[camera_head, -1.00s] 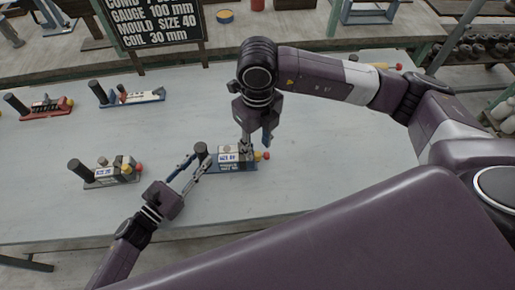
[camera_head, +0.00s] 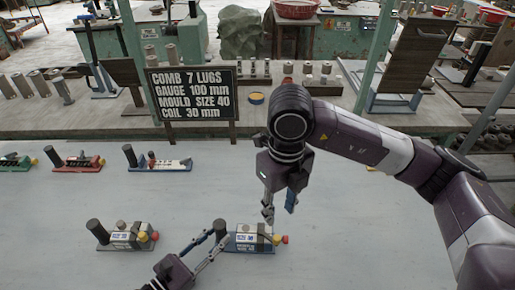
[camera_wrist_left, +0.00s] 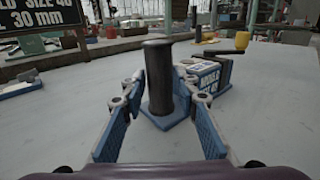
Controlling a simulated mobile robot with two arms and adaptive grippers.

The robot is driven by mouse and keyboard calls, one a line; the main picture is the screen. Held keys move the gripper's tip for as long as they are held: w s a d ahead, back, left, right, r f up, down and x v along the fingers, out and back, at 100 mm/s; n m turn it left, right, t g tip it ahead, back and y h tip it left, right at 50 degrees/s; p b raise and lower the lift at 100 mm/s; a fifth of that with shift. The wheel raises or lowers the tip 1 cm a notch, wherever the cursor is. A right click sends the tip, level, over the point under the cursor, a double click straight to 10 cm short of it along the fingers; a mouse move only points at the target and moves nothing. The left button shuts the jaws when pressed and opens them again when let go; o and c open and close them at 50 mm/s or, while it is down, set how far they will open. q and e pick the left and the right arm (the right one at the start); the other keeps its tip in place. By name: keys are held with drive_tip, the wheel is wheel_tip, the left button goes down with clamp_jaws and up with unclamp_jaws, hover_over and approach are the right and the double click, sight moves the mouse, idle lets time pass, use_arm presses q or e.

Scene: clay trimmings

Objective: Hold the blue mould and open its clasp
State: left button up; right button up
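The blue mould (camera_head: 250,239) lies on the pale table at the bottom centre in the head view. It has a blue base, a dark upright post (camera_head: 220,230), a labelled block, and yellow and red knobs at its right end. In the left wrist view, the post (camera_wrist_left: 159,80) stands between the fingers of my left gripper (camera_wrist_left: 160,90), which look apart with small gaps at its sides. The head view shows my left gripper (camera_head: 214,242) beside the post. My right gripper (camera_head: 280,208) hangs above the mould's right part, fingers apart and empty.
A similar grey-based mould (camera_head: 126,237) stands to the left. White-blue (camera_head: 160,164), red (camera_head: 76,162) and green (camera_head: 17,162) moulds lie further back. A black sign (camera_head: 190,93) reads mould size 40.

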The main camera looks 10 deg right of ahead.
use_arm(q)
drive_tip(key=o, duration=0.3)
drive_tip(key=shift+a, duration=0.1)
